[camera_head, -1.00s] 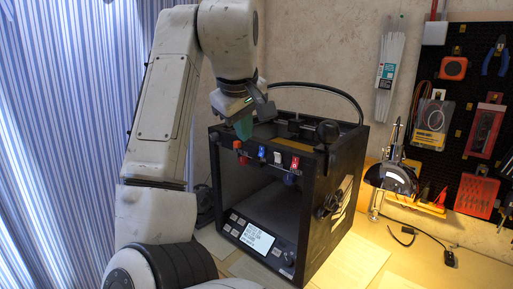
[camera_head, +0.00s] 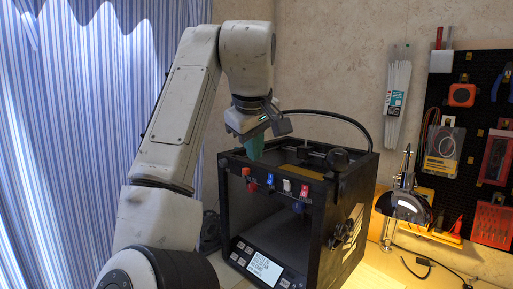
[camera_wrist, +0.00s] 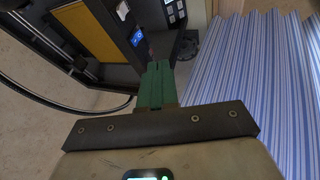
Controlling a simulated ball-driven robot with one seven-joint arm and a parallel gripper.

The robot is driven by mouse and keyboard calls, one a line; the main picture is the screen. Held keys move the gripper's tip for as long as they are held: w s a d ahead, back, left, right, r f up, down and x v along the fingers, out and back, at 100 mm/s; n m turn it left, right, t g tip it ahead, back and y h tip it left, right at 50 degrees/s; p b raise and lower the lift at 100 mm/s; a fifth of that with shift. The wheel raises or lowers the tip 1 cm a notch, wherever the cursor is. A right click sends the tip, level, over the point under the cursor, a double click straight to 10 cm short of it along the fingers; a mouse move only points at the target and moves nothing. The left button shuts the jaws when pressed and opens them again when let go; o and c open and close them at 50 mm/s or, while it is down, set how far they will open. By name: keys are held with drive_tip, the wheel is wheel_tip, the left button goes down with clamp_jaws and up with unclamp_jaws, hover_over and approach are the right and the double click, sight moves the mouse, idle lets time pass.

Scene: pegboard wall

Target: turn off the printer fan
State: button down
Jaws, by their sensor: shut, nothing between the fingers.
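The printer (camera_head: 352,225) is a black open-front box with a small lit display (camera_head: 264,268) at its lower front. Along its upper front edge sits a row of small coloured switches: a red one (camera_head: 252,186) at the left, a blue one (camera_head: 270,180), a white one (camera_head: 287,186) and another red one (camera_head: 304,190). I cannot read which one is the fan's. My gripper (camera_head: 255,150) has green fingers, shut and empty, above the left part of the front edge, apart from the switches. In the wrist view the fingers (camera_wrist: 156,86) point toward the printer front, with the blue switch (camera_wrist: 137,38) just beyond.
A black cable (camera_head: 345,119) arches over the printer. A desk lamp (camera_head: 403,205) stands to the right, and a pegboard (camera_head: 470,125) with tools hangs on the wall behind. A striped curtain (camera_head: 90,130) fills the left. Bare table shows right of the printer.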

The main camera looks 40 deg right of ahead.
sight(271, 179)
drive_tip(key=shift+w+d+f, duration=0.4)
drive_tip(key=shift+d+f, duration=0.6)
drive_tip(key=shift+f, duration=0.3)
drive_tip(key=shift+w+d+f, duration=0.45)
drive_tip(key=shift+d+f, duration=0.6)
drive_tip(key=shift+f, duration=0.2)
drive_tip(key=shift+w+d+f, duration=0.4)
drive_tip(key=shift+d+f, duration=0.6)
drive_tip(key=shift+f, duration=0.3)
drive_tip(key=shift+w+p, duration=0.1)
drive_tip(key=shift+p, duration=0.2)
